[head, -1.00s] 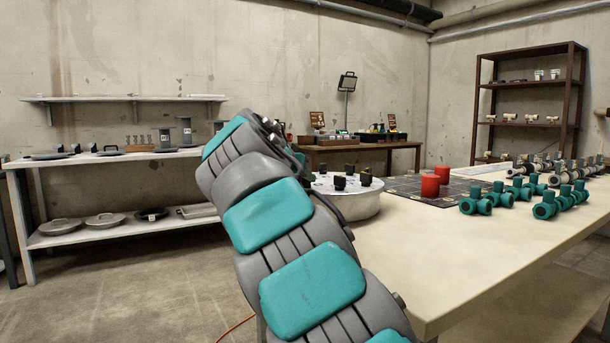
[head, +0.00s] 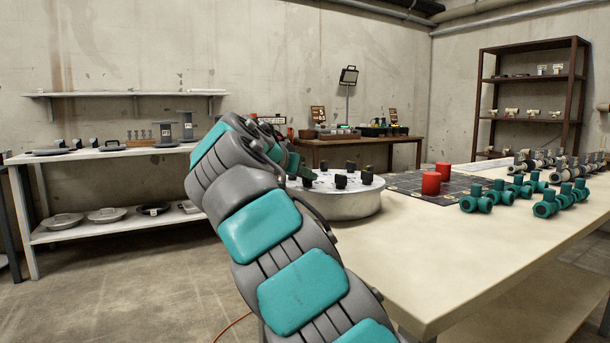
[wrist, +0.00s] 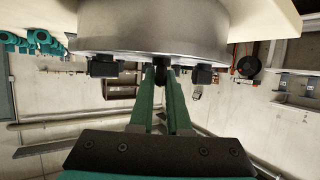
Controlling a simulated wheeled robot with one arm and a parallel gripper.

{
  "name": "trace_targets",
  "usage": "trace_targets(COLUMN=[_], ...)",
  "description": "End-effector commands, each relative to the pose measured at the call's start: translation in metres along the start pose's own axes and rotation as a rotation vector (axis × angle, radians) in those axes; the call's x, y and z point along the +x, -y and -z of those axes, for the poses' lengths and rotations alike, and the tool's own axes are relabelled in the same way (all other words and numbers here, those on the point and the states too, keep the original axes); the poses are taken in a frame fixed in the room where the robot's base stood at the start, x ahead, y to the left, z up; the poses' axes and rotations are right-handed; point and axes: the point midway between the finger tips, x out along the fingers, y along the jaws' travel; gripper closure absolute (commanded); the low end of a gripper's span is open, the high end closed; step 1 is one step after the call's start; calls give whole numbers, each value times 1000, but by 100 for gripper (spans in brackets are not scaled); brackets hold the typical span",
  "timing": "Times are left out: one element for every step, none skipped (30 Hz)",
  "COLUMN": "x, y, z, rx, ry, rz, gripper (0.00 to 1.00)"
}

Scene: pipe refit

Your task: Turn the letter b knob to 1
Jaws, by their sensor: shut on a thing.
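The round grey drum (head: 346,203) with several black knobs on its pale top stands on the table's left end. Its metal side also shows in the wrist view (wrist: 150,45), which is upside down. My gripper (wrist: 164,75) has its two green fingers closed around a dark knob (wrist: 172,77) at the drum's top. In the head view my gripper (head: 303,174) is partly hidden by my arm. Other black knobs (wrist: 102,67) stand apart on either side of the fingers. The letters and numbers cannot be read.
Red cylinders (head: 431,184) stand on a dark grid mat (head: 400,185) right of the drum. Several teal pipe fittings (head: 475,201) lie further right on the pale table (head: 440,260). The table's front is clear. A shelf (head: 100,236) stands along the left wall.

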Motion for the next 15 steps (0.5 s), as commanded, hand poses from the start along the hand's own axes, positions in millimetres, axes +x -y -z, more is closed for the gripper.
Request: trace_targets(x=[-1,-1,-1,-1,-1,-1,-1,-1,-1,-1,-1,-1,0,0,0], y=[1,1,1,1,0,0,0,0,0,0,0,0,0,0,0], z=[3,3,3,2,2,2,2,2,2,2,2,1,1,1,1], rx=[1,1,1,1,1,1,1,1,1,1,0,0,0,0,0], ry=[-6,-7,-6,-6,-5,-5,-4,-4,-4,-4,-3,-3,-3,-3,-3], rz=[4,4,4,4,3,3,3,3,2,2,2,2,2,2,2], gripper=[84,81,76,73,69,65,61,58,55,55,55,55,55,55,55])
